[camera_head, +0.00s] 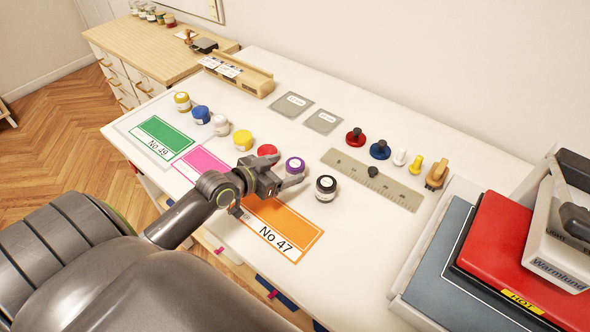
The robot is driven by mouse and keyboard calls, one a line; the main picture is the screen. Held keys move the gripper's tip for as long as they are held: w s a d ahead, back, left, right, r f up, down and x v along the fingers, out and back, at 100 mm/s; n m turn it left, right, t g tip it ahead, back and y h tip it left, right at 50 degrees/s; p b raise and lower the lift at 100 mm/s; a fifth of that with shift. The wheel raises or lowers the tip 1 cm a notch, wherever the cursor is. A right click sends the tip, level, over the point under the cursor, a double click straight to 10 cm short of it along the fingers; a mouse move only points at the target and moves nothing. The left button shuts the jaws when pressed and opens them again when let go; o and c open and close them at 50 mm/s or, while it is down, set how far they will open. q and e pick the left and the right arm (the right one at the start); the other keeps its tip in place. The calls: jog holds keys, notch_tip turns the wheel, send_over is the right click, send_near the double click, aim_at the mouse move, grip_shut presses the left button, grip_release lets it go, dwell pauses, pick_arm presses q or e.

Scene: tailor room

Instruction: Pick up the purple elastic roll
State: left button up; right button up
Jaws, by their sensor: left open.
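The purple elastic roll (295,165) stands on the white table, with a pale label on its top. My left gripper (284,176) is open and just in front of the roll, low over the table. One fingertip is close to the roll's near side; I cannot tell whether it touches. Nothing shows between the fingers. A red roll (267,151) is just left of the purple one, partly hidden by my gripper. A black roll (326,187) stands to the right. My right gripper is out of view.
Yellow (243,139), white, blue and gold rolls stand in a row to the left. An orange card (285,229) marked No 47 lies in front. A ruler (371,180) and colored knobs lie behind right. A red heat press (505,250) stands at right.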

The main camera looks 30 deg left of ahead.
aim_at(292, 166)
pick_arm(q)
jog(key=shift+p+x, duration=0.45)
jog(key=shift+x, duration=2.05)
jog(key=shift+a+f, duration=0.1)
jog(key=shift+a, duration=0.1)
jog(key=shift+c, duration=0.4)
jog(key=c, duration=1)
